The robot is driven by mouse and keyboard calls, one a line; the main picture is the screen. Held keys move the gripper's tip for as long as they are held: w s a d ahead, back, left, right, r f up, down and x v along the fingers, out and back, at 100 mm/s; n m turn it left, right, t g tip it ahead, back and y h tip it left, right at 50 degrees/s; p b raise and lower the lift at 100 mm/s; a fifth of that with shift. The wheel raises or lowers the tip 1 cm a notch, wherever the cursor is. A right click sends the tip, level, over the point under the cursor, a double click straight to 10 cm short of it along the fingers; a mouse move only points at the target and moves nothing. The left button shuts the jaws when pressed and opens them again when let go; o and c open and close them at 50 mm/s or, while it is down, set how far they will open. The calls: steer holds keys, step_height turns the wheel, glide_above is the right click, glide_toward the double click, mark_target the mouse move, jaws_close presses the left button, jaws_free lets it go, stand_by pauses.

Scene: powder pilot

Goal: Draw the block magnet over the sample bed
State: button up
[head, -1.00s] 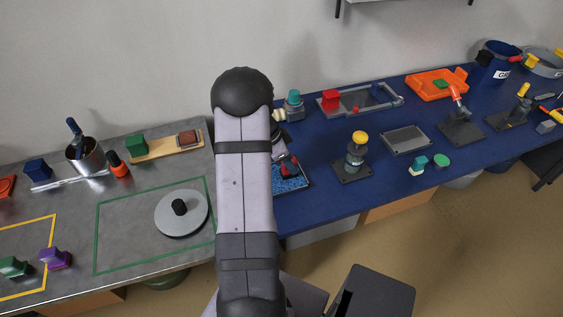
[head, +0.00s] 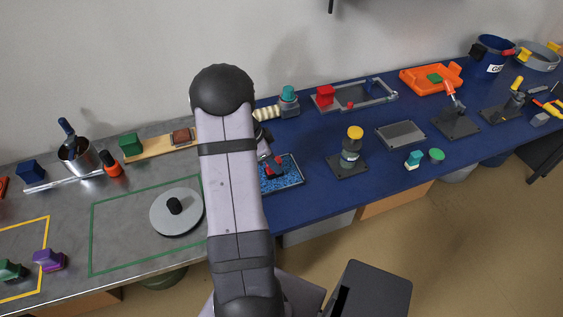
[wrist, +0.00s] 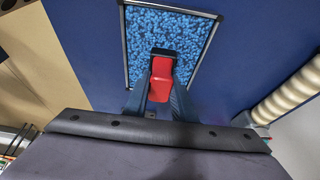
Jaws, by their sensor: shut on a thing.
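The sample bed is a shallow dark-rimmed tray (head: 303,180) filled with blue speckled grains, on the blue bench right of my arm. It also shows in the wrist view (wrist: 125,45). The block magnet (wrist: 161,80) is a red block with a dark end. My gripper (wrist: 160,95) is shut on it, one finger on each side. In the head view the red block (head: 274,168) is over the left part of the bed. I cannot tell whether it touches the grains. My arm hides the bed's left edge in the head view.
A teal-topped fitting with a ribbed hose (head: 288,98) stands behind the bed. A grey disc with a black knob (head: 177,212) lies left of my arm. Blue bench is clear in front of the bed.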

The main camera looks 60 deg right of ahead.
steer(key=shift+w+a+f+b, duration=0.1)
steer(key=shift+w+a+b, duration=0.9)
steer(key=shift+w+a, duration=1.2)
step_height(320, 180, up, 8)
steer(key=p, duration=0.4)
